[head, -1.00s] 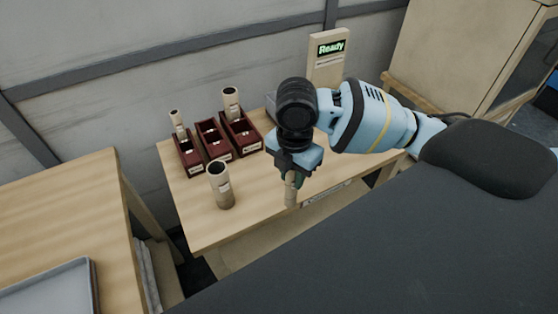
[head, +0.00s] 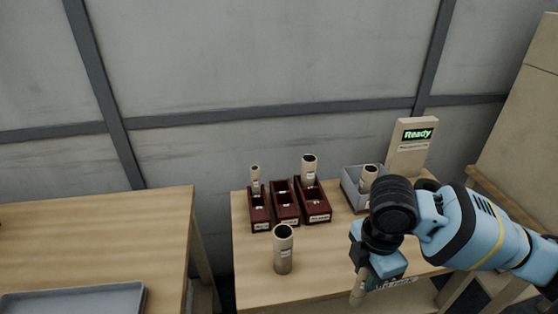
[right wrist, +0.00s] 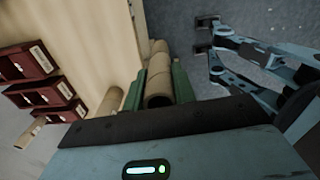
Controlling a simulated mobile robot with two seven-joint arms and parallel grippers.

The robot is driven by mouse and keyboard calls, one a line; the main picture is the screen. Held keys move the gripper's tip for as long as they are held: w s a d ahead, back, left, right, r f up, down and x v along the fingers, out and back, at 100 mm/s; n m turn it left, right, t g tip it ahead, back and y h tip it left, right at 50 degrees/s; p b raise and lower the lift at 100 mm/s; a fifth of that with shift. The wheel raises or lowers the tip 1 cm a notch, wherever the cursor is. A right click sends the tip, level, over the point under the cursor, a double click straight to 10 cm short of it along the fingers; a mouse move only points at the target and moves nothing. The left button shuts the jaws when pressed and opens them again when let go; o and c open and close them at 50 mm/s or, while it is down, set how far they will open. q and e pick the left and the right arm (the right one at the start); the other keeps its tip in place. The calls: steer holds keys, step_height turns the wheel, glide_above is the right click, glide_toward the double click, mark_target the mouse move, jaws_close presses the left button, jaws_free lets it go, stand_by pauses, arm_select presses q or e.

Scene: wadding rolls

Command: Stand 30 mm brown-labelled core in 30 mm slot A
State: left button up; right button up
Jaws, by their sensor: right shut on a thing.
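My right gripper (head: 366,281) is shut on a beige core (head: 357,290), which hangs near the table's front edge. In the right wrist view the held core (right wrist: 158,90) shows its open end between green fingers; its label colour cannot be read. Three dark red slotted holders stand in a row: the left one (head: 259,215) has a thin core (head: 255,180) upright, the middle one (head: 286,210) looks empty, and the right one (head: 315,209) has a thicker core (head: 308,170) upright. The slot letters are too small to read. My left gripper is out of view.
A wide core (head: 283,251) stands upright on the table (head: 250,284), in front of the holders. A grey bin (head: 350,190) with a core (head: 369,177) in it stands back right, beside a "Ready" sign (head: 412,140). Another table (head: 90,235) with a grey tray (head: 75,300) lies left.

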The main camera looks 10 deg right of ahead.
steer(key=w+a+r+m, duration=0.1)
steer(key=m, duration=0.5)
steer(key=w+a+m, duration=0.1)
steer(key=m, duration=0.5)
steer(key=w+a+r+m, duration=0.1)
steer(key=a+m, duration=0.1)
steer(key=m, duration=0.4)
steer(key=shift+r+m, duration=0.3)
steer(key=shift+r, duration=0.05)
